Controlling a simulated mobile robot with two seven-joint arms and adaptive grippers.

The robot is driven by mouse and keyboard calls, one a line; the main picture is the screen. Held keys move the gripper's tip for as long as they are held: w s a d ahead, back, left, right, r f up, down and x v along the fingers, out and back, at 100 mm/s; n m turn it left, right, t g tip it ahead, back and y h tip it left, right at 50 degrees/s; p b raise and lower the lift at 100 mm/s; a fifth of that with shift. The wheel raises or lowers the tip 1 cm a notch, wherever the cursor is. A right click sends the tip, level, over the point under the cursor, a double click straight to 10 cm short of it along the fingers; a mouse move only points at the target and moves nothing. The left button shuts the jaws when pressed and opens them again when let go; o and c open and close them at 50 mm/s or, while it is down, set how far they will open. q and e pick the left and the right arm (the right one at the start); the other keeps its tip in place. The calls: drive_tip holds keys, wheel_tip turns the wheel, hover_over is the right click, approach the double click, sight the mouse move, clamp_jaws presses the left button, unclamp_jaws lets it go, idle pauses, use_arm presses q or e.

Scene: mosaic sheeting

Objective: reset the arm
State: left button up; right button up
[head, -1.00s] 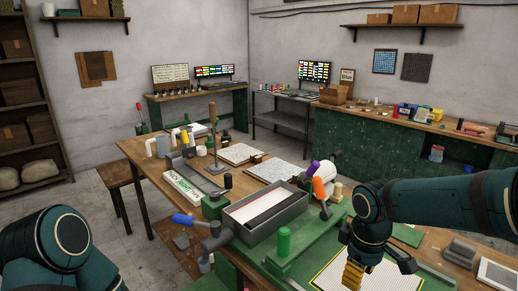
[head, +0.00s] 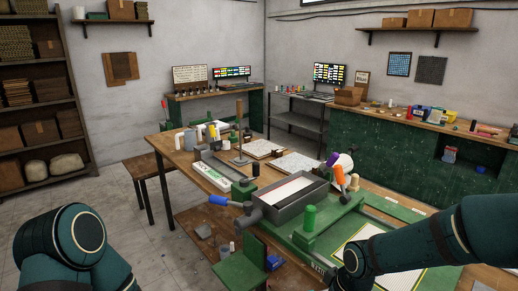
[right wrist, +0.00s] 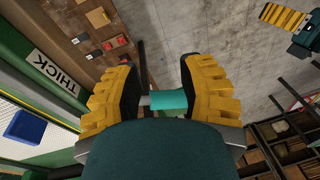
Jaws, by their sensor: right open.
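My right arm (head: 430,245) comes in from the right in the head view, over the green press table. Its gripper is below the bottom edge there. In the right wrist view my right gripper (right wrist: 160,75) has its two yellow ribbed fingers spread apart. A teal piece shows between them; I cannot tell what it is. My left arm (head: 65,250) is at the lower left of the head view, its gripper out of that frame. In the right wrist view a yellow ribbed finger, apparently of my left gripper (right wrist: 287,18), shows at the top right; its opening cannot be told.
The wooden workbench (head: 185,157) holds a grey tray (head: 262,213), a green cylinder (head: 309,217) and a framed mosaic sheet (head: 352,240). A blue-handled tool (head: 218,200) sticks out at the left. A stool (head: 143,165) stands beyond. The floor at left is clear.

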drive_tip(key=s+a+f+m, duration=0.2)
drive_tip(key=s+f, duration=0.1)
drive_tip(key=f, duration=0.3)
drive_tip(key=s+a+f+m+t+y, duration=0.1)
drive_tip(key=s+a+f+m, duration=0.2)
drive_tip(key=f, duration=0.3)
drive_tip(key=s+a+f+m, duration=0.2)
drive_tip(key=s+f+m, duration=0.1)
drive_tip(key=f, duration=0.3)
drive_tip(key=shift+s+a+y, duration=0.25)
drive_tip(key=shift+s+y, duration=0.15)
drive_tip(key=shift+s, duration=0.45)
drive_tip(key=shift+c, duration=0.4)
